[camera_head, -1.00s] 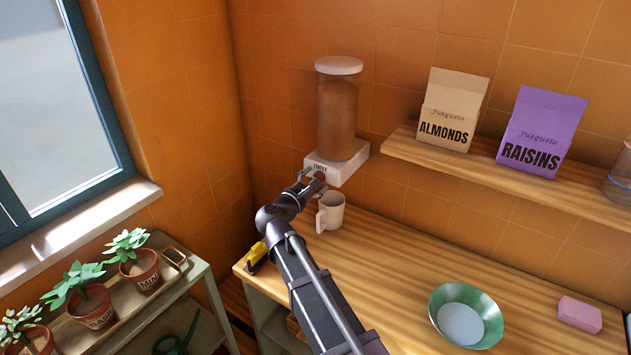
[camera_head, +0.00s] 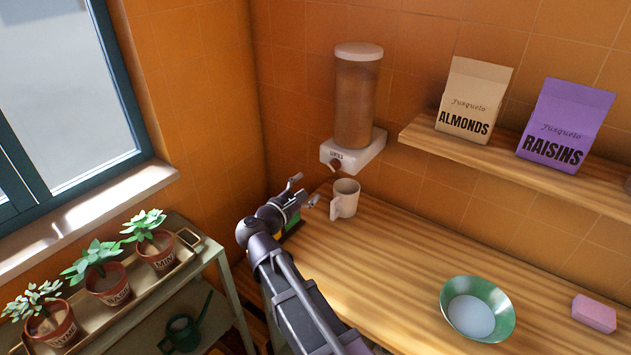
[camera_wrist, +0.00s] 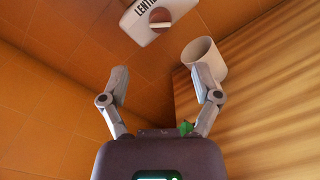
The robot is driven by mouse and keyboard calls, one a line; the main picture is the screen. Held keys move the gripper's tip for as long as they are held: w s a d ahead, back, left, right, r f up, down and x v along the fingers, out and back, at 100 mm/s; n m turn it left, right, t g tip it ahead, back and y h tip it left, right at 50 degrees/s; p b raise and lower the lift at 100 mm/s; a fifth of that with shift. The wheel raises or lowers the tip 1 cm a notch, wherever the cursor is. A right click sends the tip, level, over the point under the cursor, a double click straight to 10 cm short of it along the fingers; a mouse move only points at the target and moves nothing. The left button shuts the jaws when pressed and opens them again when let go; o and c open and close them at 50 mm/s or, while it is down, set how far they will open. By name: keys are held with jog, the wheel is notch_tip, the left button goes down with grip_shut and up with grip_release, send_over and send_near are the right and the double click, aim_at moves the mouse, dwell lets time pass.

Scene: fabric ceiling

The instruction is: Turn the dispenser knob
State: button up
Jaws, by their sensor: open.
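The dispenser (camera_head: 356,105) is a tall clear cylinder of brown contents with a white lid and a white base labelled LENTILS, mounted on the orange wall. Its small dark knob (camera_head: 335,166) is on the base's front; the knob also shows at the top of the wrist view (camera_wrist: 160,17). A white mug (camera_head: 346,198) stands on the counter below the dispenser. My gripper (camera_head: 304,190) is open and empty, below and left of the knob and apart from it, left of the mug. In the wrist view the open fingers (camera_wrist: 161,82) point toward the dispenser base.
The wooden counter (camera_head: 400,245) holds a green bowl (camera_head: 504,310) and a pink sponge (camera_head: 594,313) at right. A shelf (camera_head: 520,172) carries almonds and raisins packages. Potted plants stand on a tray at left. The counter's middle is clear.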

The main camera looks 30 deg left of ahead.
aim_at(330, 166)
jog(key=shift+s, duration=0.6)
jog(key=shift+m, duration=0.3)
dwell(1.7)
jog(key=m, duration=0.5)
jog(key=s+m, duration=0.1)
jog(key=m, duration=0.5)
jog(key=s+m, duration=0.1)
jog(key=m, duration=0.5)
jog(key=shift+a+r, duration=0.2)
jog(key=shift+a, duration=0.05)
jog(key=shift+w, duration=0.15)
jog(key=shift+w+d, duration=0.2)
jog(key=shift+w, duration=2.05)
jog(key=shift+w+d, duration=0.2)
jog(key=shift+w, duration=2.05)
jog(key=shift+w+d, duration=0.2)
jog(key=shift+w, duration=2.05)
jog(key=shift+c, duration=0.3)
grip_shut()
